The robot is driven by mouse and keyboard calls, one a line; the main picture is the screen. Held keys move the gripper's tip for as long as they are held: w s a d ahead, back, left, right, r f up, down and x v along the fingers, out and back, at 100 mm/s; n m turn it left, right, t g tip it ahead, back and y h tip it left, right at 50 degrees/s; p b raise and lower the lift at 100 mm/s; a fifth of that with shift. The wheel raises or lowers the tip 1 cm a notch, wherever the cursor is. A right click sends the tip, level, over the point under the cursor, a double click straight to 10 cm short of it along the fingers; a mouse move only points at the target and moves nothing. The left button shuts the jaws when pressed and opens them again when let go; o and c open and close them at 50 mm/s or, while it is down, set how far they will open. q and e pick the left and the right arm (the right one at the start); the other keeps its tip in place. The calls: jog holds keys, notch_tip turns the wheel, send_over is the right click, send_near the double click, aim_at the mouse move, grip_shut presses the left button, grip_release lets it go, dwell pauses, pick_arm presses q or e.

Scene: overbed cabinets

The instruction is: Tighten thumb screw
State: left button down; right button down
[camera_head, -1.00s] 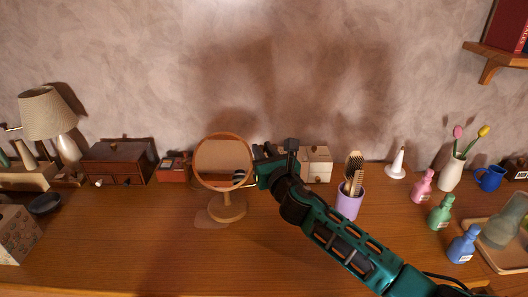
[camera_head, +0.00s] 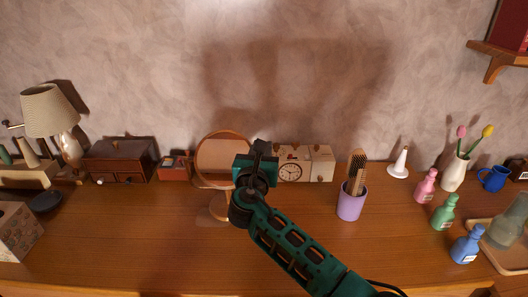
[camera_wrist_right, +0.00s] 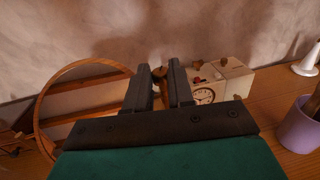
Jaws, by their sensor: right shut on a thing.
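The round wooden-framed mirror (camera_head: 199,150) stands on the dresser left of centre in the head view. Its wooden ring (camera_wrist_right: 39,112) fills the left of the right wrist view. My right gripper (camera_head: 261,148) is at the mirror's right edge, covering that side in the head view. In the right wrist view, a small brown knob, the thumb screw (camera_wrist_right: 160,73), sits between the two black fingers of my right gripper (camera_wrist_right: 160,67). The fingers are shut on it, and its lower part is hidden. My left gripper is not in view.
A cream box with a clock (camera_head: 291,171) stands just right of the gripper. A purple cup with brushes (camera_head: 350,204) is further right. A dark drawer box (camera_head: 118,161) and a lamp (camera_head: 48,110) are left. The front dresser top is mostly clear.

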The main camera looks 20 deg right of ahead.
jog(key=m+g+h+b, duration=0.4)
jog(key=g+h, duration=0.1)
jog(key=w+a+m+g+h+b, duration=0.1)
jog(key=m+g+h+b, duration=0.1)
jog(key=m+h, duration=0.1)
jog(key=shift+g+b, duration=0.3)
jog(key=shift+b, duration=0.05)
dwell(0.4)
jog(key=c, duration=1)
grip_release()
